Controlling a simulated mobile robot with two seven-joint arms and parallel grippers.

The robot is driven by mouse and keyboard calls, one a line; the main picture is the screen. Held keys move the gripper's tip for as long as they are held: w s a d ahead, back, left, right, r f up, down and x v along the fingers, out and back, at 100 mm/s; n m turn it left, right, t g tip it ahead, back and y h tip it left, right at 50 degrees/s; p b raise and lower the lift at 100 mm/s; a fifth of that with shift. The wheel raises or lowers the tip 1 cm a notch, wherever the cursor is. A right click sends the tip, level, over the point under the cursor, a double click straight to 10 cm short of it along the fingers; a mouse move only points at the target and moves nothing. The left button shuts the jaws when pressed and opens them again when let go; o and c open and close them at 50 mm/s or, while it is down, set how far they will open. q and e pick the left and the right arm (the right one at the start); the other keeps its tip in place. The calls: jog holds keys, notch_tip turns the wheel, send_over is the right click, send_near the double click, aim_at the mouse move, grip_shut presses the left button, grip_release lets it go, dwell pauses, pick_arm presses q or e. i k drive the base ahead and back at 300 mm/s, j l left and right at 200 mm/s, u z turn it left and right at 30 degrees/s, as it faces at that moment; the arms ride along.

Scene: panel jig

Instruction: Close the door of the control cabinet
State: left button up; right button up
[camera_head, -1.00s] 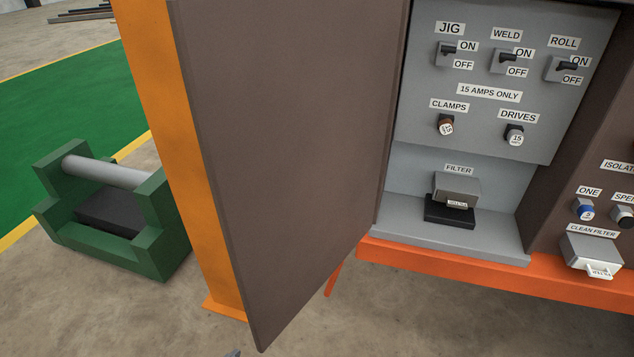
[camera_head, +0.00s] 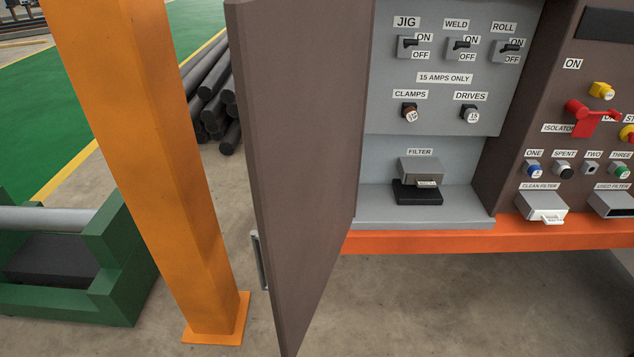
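The control cabinet's brown door (camera_head: 305,150) stands open, swung out toward me on the left side of the cabinet opening. A grey handle (camera_head: 260,262) shows at the door's left edge, on its outer face. The cabinet's grey inside panel (camera_head: 440,80) is exposed, with JIG, WELD and ROLL switches, CLAMPS and DRIVES fuses, and a filter (camera_head: 422,172) on a black base. Neither of my grippers is in view.
An orange post (camera_head: 150,150) stands close left of the door. A green stand with a grey roller (camera_head: 95,265) is at the lower left. Dark pipes (camera_head: 212,100) lie behind the door. A brown panel with a red isolator lever (camera_head: 590,118) is on the right. Floor below is clear.

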aim_at(299, 66)
jog(key=i+j+z, duration=0.1)
jog(key=j+z, duration=0.15)
jog(key=j, duration=0.15)
jog(key=j+z, duration=0.2)
jog(key=j, duration=0.25)
jog(key=i+j+z, duration=0.2)
jog(key=j+z, duration=0.2)
jog(key=j, duration=0.2)
jog(key=i, duration=0.05)
